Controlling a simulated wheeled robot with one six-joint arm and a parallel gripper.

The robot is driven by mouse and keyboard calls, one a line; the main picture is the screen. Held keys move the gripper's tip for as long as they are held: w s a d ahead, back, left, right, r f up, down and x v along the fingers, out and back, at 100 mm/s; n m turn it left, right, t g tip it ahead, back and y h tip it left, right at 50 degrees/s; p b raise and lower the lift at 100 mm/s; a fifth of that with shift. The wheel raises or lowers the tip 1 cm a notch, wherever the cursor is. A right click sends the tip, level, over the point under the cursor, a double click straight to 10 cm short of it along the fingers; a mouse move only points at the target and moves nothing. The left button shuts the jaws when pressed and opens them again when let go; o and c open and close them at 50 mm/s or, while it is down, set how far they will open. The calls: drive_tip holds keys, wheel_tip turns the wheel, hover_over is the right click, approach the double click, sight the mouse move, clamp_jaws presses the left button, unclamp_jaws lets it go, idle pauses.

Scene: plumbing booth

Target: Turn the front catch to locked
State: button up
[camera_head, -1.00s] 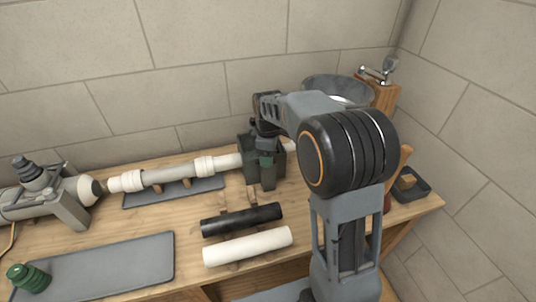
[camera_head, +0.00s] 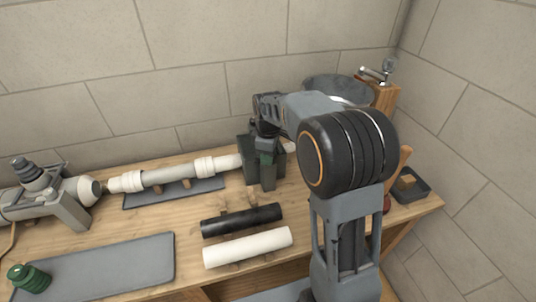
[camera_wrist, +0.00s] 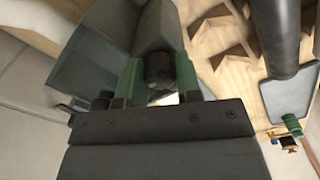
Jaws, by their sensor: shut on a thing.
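The front catch shows in the wrist view as a dark rounded knob (camera_wrist: 159,66) on a grey body (camera_wrist: 150,25). My gripper (camera_wrist: 158,78) has its two green-lined fingers on either side of the knob and is shut on it. In the head view my gripper (camera_head: 266,165) reaches down at the dark clamp block (camera_head: 247,150), at the right end of the white pipe line (camera_head: 170,174). There my fingers and wrist hide the catch, so its angle cannot be read.
A black tube (camera_head: 241,220) and a white tube (camera_head: 248,247) lie in front of the clamp. A grey mat (camera_head: 110,265) and a green ribbed part (camera_head: 29,278) are at front left. A grey machine (camera_head: 50,203) stands left. A small dark tray (camera_head: 412,187) sits at right.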

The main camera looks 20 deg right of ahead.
drive_tip(key=m+p, duration=0.1)
drive_tip(key=m, duration=0.3)
drive_tip(key=shift+r, duration=0.1)
drive_tip(key=m+p, duration=0.1)
drive_tip(key=m, duration=0.3)
drive_tip(key=shift+m, duration=0.3)
drive_tip(key=m+p, duration=0.1)
drive_tip(key=m, duration=0.3)
drive_tip(key=shift+o, duration=0.2)
drive_tip(key=shift+m+p, duration=0.4)
drive_tip(key=shift+m, duration=1.9)
drive_tip(key=shift+w, duration=0.1)
drive_tip(key=o, duration=0.7)
drive_tip(key=shift+d, duration=0.15)
drive_tip(key=shift+o, duration=0.9)
